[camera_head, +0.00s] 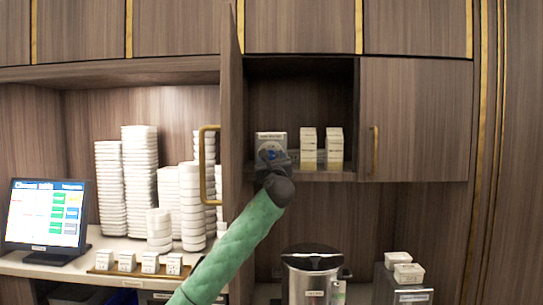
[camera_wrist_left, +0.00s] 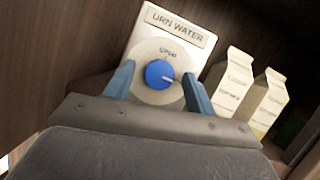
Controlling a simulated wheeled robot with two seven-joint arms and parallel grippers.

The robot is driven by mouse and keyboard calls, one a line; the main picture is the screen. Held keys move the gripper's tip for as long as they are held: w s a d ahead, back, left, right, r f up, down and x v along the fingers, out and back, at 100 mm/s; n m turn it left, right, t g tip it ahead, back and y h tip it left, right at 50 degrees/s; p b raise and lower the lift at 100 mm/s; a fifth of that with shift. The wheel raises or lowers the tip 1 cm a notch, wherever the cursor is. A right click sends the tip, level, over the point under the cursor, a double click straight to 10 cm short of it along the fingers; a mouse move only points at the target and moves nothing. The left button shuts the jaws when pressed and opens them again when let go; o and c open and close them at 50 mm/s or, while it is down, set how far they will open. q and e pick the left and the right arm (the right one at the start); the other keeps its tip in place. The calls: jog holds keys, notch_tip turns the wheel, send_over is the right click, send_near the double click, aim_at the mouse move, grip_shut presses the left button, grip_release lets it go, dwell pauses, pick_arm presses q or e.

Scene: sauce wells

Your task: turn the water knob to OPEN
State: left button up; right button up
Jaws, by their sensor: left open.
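The white URN WATER box (camera_head: 270,137) stands in the open wall cupboard; its label plate (camera_wrist_left: 178,24) reads URN WATER in the left wrist view. Its blue water knob (camera_wrist_left: 158,74) sits on a pale round dial (camera_wrist_left: 140,60), with OPEN printed above the knob. The knob's white mark points to the right, away from the OPEN print. My left gripper (camera_wrist_left: 157,88) is open, with one blue finger on each side of the knob; I cannot tell whether they touch it. In the head view the left gripper (camera_head: 272,160) covers the box's lower part. My right gripper is out of view.
Small cartons (camera_head: 308,148) stand right of the box on the cupboard shelf. The open cupboard door (camera_head: 232,120) stands left of my arm. A metal urn (camera_head: 312,280) is below. Stacked white containers (camera_head: 140,185) and a screen (camera_head: 45,215) are at left.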

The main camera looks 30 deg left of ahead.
pick_arm(q)
jog(key=shift+c, duration=0.2)
jog(key=c, duration=0.9)
